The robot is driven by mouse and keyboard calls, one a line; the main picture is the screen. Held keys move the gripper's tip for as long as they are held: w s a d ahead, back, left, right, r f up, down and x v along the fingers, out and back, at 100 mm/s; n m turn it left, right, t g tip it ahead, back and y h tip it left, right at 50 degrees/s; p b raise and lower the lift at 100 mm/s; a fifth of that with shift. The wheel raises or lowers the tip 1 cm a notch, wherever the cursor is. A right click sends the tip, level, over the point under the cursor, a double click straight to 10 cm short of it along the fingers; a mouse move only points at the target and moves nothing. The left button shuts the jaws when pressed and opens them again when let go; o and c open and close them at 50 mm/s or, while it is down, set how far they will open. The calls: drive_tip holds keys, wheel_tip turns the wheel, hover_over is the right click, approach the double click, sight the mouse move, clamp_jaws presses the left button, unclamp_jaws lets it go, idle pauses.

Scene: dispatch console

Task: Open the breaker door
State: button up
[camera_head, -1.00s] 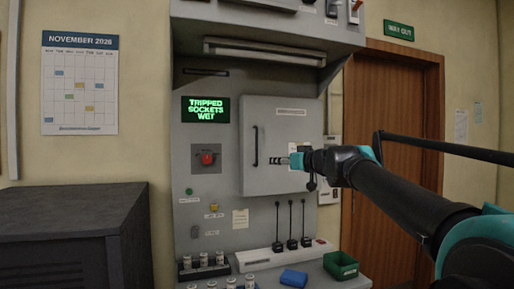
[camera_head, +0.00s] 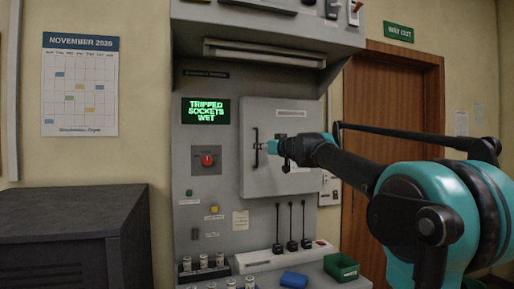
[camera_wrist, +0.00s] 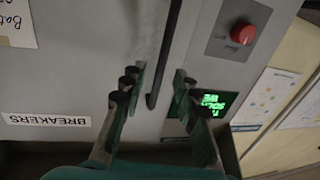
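The breaker door (camera_head: 290,118) is a grey square panel that looks closed on the console front. Its black vertical handle (camera_head: 256,158) is near the left edge. My gripper (camera_head: 270,147) is just right of the handle in the head view and points at it. In the wrist view, which is turned upside down, my gripper (camera_wrist: 158,74) has its two fingers spread apart. The handle (camera_wrist: 168,48) runs between them with a gap on each side. The door's BREAKERS label (camera_wrist: 46,119) shows at the lower left there.
A red knob (camera_head: 207,160) and a green-lettered display (camera_head: 205,110) are left of the door. Black levers (camera_head: 291,243), a blue block (camera_head: 294,279) and a green bin (camera_head: 341,267) are below. A dark cabinet (camera_head: 70,215) stands at the left.

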sight(257, 164)
drive_tip(key=shift+x, duration=2)
clamp_jaws()
